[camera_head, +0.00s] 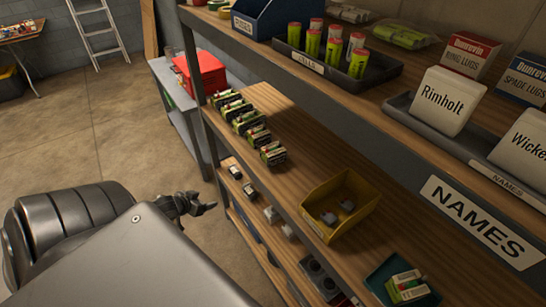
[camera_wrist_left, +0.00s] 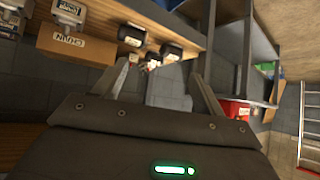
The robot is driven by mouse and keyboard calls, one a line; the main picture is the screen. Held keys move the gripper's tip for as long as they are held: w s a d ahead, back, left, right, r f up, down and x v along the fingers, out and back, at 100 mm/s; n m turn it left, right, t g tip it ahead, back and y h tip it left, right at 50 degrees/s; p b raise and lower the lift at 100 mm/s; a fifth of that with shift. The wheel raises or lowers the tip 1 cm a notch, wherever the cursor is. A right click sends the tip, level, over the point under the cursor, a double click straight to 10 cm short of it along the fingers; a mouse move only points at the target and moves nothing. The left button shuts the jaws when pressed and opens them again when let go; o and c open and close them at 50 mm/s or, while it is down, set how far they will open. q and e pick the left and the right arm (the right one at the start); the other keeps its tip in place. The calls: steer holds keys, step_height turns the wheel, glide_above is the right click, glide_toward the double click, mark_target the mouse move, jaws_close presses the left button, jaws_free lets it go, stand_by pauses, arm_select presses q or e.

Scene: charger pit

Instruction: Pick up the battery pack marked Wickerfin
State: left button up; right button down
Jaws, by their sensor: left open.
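Several green-and-black packs with white labels (camera_head: 245,120) stand in a row on the middle shelf; their markings are too small to read. A green-and-white pack (camera_head: 407,286) sits in a teal tray at the lower right, its marking also unreadable. On the upper shelf, a white block (camera_head: 522,143) reads "Wicke" before the picture edge cuts it off. My left gripper (camera_head: 203,205) is open and empty, left of the shelving and apart from the packs. Its open fingers show in the left wrist view (camera_wrist_left: 163,82). My right gripper is not in view.
A yellow bin (camera_head: 340,205) with small grey pieces stands on the middle shelf. The upper shelf overhangs it and carries a cells tray (camera_head: 325,66) and boxes. A red box (camera_head: 200,73) sits on a side bench. The floor (camera_head: 90,130) at left is largely clear.

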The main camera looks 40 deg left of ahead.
arm_select(q)
steer(key=w+r+m+t+h+b, duration=0.15)
steer(key=w+r, duration=0.35)
steer(key=r, duration=0.5)
steer(key=m+t+h+b, duration=0.2)
steer(key=m+h, duration=0.2)
steer(key=h, duration=0.1)
glide_toward(266, 149)
steer(key=w, duration=0.2)
steer(key=x, duration=0.2)
steer(key=f+b+x, duration=0.1)
steer(key=x, duration=0.1)
steer(key=shift+w+d+f, duration=0.1)
steer(key=shift+d, duration=0.15)
steer(key=shift+w+d+b, duration=0.1)
steer(key=shift+w+b, duration=0.2)
steer(key=shift+b, duration=0.1)
steer(key=shift+w+d+f, duration=0.1)
steer(key=shift+w+f, duration=0.1)
steer(key=shift+w, duration=0.05)
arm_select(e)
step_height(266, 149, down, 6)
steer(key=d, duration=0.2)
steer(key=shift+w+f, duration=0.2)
arm_select(q)
steer(key=shift+w, duration=0.1)
